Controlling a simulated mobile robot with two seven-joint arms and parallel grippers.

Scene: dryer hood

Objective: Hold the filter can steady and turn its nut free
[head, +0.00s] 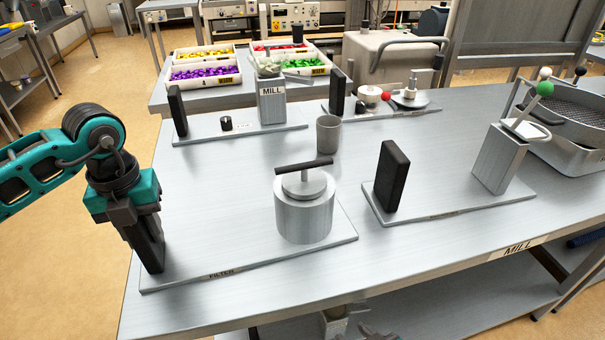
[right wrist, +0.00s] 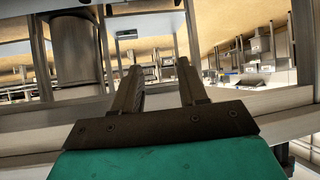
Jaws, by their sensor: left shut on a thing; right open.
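The filter can (head: 304,217) is a grey metal cylinder standing upright on the board labelled FILTER (head: 250,262). On its lid sits the nut (head: 304,182), with a dark crossbar handle (head: 303,167) on top. My left gripper (head: 152,262) points down at the board's left end, shut on a dark upright block (head: 150,240) there, apart from the can. The jaws hide part of the block. My right gripper (right wrist: 160,68) is open in the right wrist view, with nothing between its fingers. It is not clearly seen in the head view.
A grey cup (head: 328,134) stands behind the can. To the right is a board with a black upright plate (head: 391,178) and a grey mill box (head: 499,160). Another mill (head: 272,102) stands behind. A grey cylinder (right wrist: 77,50) shows in the right wrist view; I cannot tell which.

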